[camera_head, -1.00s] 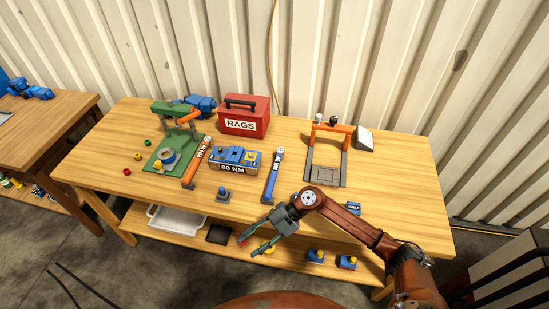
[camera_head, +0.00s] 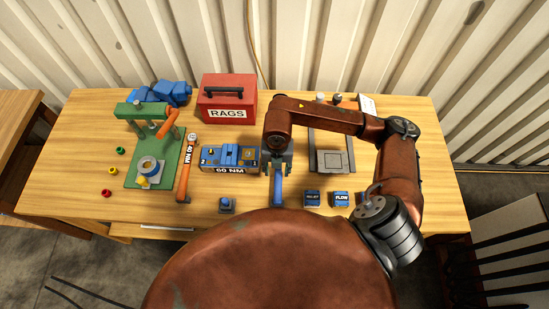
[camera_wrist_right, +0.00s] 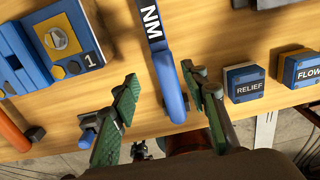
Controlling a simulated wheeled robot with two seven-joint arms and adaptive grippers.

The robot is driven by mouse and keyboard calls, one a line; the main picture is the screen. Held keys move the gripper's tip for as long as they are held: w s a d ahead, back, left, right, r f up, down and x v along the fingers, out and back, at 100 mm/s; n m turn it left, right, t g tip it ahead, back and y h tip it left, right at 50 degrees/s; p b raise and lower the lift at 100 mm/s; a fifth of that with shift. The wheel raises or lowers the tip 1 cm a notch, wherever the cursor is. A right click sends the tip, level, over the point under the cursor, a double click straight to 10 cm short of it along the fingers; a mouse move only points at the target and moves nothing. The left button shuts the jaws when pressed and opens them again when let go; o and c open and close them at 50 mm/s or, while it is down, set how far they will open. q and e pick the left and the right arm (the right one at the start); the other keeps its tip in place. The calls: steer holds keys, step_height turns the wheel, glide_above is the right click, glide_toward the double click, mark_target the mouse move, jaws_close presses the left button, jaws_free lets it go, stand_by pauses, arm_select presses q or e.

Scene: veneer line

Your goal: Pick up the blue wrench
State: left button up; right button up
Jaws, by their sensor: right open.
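The blue wrench (camera_head: 277,191) lies on the table, right of the 60 NM block. In the right wrist view the wrench (camera_wrist_right: 172,97) shows its blue handle and a dark band lettered NM. My right gripper (camera_head: 278,158) is over the wrench, pointing down, and hides its upper part in the head view. In the wrist view the green fingers of this gripper (camera_wrist_right: 161,79) are open, one on each side of the handle, with gaps between. Whether the fingers are down at the wrench's height I cannot tell. My left gripper is not in view.
The 60 NM block (camera_head: 229,158) is close left of the wrench; an orange wrench (camera_head: 183,182) lies beyond it. RELIEF (camera_head: 312,199) and FLOW (camera_head: 342,199) blocks sit to the right. A red RAGS box (camera_head: 226,104) and a green stand (camera_head: 157,160) are farther back and left.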

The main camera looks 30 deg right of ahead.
mark_target(278, 174)
steer(key=shift+s+f, duration=0.55)
steer(key=shift+f, duration=0.15)
steer(key=f, duration=0.2)
steer(key=w+f, duration=0.1)
steer(key=shift+w+d+p, duration=0.1)
steer(key=shift+d+p, duration=0.2)
steer(key=shift+p, duration=0.05)
steer(key=shift+s+f, duration=0.25)
steer(key=shift+f, duration=0.65)
steer(key=shift+w, duration=0.1)
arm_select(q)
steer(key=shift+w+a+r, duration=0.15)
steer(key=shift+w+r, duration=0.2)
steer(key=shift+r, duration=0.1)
arm_select(e)
steer(key=shift+f, duration=0.1)
steer(key=c, duration=1.1)
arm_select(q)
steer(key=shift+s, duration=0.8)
arm_select(e)
jaws_close()
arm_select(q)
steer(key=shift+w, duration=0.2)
